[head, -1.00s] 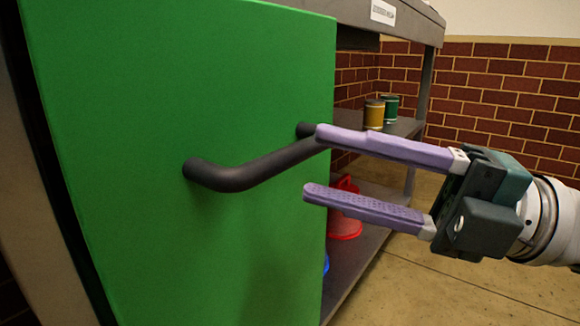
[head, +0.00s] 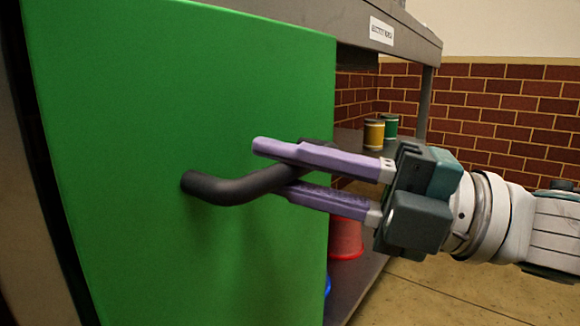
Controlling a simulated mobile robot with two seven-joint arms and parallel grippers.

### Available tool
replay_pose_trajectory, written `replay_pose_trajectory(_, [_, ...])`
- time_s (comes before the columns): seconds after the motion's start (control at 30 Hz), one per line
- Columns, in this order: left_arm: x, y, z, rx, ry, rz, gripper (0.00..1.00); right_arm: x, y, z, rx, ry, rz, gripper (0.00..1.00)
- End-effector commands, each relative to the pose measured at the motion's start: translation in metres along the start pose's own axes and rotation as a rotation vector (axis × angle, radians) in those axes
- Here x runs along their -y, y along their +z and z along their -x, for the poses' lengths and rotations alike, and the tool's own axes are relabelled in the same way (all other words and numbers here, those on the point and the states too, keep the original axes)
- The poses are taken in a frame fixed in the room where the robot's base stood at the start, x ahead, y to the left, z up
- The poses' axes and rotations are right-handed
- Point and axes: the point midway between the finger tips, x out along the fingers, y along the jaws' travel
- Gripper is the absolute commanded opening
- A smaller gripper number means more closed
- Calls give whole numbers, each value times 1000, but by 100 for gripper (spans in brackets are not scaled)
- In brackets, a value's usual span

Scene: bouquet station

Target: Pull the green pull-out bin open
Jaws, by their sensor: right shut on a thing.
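The green pull-out bin (head: 180,100) shows its large flat green front on the left of the head view. A dark bar handle (head: 222,190) stands out from that front. My right gripper (head: 268,168) comes in from the right, with its two purple fingers above and below the handle bar near its right end. It is shut on the handle. The fingers hide part of the bar and its right mount. My left gripper is not in view.
The bin sits under a grey bench (head: 370,40). A brick wall (head: 500,110) stands behind. Open floor lies at the lower right.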

Motion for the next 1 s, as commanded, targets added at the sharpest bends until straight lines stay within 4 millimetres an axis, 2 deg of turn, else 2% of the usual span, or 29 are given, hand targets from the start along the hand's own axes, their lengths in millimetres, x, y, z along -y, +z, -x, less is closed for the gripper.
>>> replay_pose_trajectory(0.03, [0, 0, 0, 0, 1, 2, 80, 0, 0, 0, 0, 0, 0, 7])
replay_pose_trajectory(0.1, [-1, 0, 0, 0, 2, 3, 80, 0, 0, 0, 0, 0, 0, 0])
replay_pose_trajectory(1.0, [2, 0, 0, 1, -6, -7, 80, 0, 0, 0, 0, 0, 0, 0])
